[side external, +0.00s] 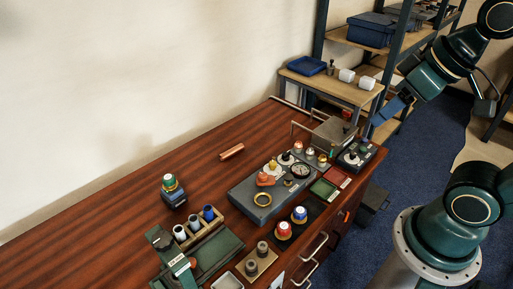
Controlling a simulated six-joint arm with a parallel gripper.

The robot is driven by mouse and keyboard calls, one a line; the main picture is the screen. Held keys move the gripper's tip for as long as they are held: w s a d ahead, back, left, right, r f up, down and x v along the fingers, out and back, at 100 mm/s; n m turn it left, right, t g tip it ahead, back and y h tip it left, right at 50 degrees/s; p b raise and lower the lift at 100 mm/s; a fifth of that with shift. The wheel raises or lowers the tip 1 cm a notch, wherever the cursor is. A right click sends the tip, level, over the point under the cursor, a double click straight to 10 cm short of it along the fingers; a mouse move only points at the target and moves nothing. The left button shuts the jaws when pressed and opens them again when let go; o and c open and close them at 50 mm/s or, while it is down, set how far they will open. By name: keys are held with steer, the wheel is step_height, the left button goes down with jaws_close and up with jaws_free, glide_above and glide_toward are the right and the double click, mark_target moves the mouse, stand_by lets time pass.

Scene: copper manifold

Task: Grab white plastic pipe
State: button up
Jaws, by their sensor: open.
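Two short white cylinders lie on the small wooden side shelf, one at the left (346,75) and one at the right (366,82); they look like white plastic pipe pieces. A pale upright cylinder (180,233) stands in a wooden holder on the table; I cannot tell its material. My gripper (378,120) is at the upper right, pointing down and left, in front of the shelving and to the right of and below the white cylinders. It is open and apart from them. Its fingertips are small and hard to make out.
A blue tray (307,66) and a small dark object (331,67) share the side shelf. A shelf post (392,65) stands close to my arm. The table (110,225) holds a copper pipe (231,152), a grey control box (248,192) and a vise-like tool (170,255). Its left part is clear.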

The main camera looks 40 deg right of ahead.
steer(key=w+a+f+n+g+y, duration=0.15)
steer(key=w+a+n, duration=0.35)
steer(key=w, duration=0.5)
steer(key=w+a+f+n+y, duration=0.1)
steer(key=w+a+f+n, duration=0.1)
steer(key=w+a, duration=0.65)
steer(key=w+a+f+n+g, duration=0.1)
steer(key=w+a+f+n, duration=0.1)
steer(key=w+a+f, duration=0.2)
steer(key=w+a+f+n+g, duration=0.1)
steer(key=w+a+f, duration=0.3)
steer(key=f, duration=0.6)
steer(key=w+a+f+n+g, duration=0.1)
steer(key=w+a+f+n, duration=0.2)
steer(key=f, duration=0.4)
steer(key=w+a, duration=0.1)
steer(key=a, duration=0.1)
steer(key=shift+a+f+y, duration=0.25)
steer(key=shift+a+y, duration=0.1)
steer(key=shift+w+f, duration=0.1)
glide_above(179, 229)
steer(key=d, duration=0.2)
steer(key=shift+f, duration=4)
steer(key=shift+s+a, duration=0.25)
steer(key=shift+s, duration=0.1)
steer(key=shift+f, duration=0.1)
